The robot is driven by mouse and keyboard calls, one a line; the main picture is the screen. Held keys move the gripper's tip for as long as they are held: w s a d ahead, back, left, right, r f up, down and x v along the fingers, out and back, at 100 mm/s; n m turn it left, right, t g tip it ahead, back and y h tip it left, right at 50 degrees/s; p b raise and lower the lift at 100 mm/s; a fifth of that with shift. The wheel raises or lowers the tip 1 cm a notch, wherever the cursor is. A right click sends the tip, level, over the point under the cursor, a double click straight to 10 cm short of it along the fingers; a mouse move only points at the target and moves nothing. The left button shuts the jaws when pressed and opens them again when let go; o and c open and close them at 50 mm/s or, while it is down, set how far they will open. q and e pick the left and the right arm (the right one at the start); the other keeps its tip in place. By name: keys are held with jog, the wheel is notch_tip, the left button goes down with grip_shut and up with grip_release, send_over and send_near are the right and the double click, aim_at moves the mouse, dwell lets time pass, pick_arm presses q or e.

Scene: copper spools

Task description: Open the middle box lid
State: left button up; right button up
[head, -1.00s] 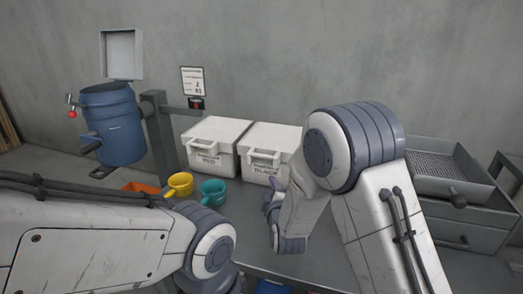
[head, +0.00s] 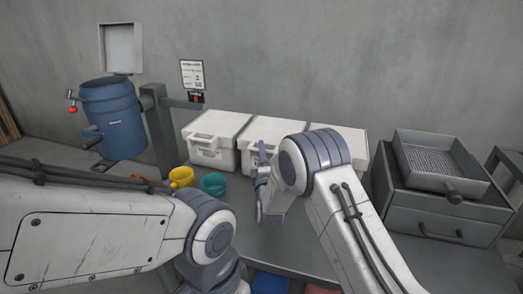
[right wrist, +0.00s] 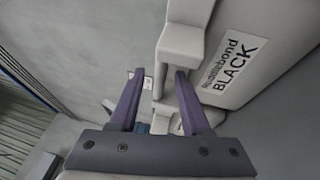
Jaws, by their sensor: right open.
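The middle box (head: 262,125) is white with its lid shut, and stands between two similar boxes. My right arm covers much of its front in the head view. In the right wrist view its front (right wrist: 245,75) carries a label ending in BLACK, and its pale handle (right wrist: 183,42) juts out beside the fingertips. My right gripper (right wrist: 160,73) is open, with two purple fingers apart, close to the handle; I cannot tell whether they touch it. The gripper also shows in the head view (head: 262,160). My left arm shows, but its gripper is out of view.
A white left box (head: 212,125) and a partly hidden right box (head: 350,135) flank it. Yellow (head: 181,177) and teal (head: 213,184) cups stand in front of the left box. A grey drawer unit (head: 440,215) with a tray stands right. A blue barrel (head: 115,120) is at left.

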jog(key=shift+w+r, duration=0.1)
jog(key=shift+w, duration=0.4)
grip_shut()
dwell(1.2)
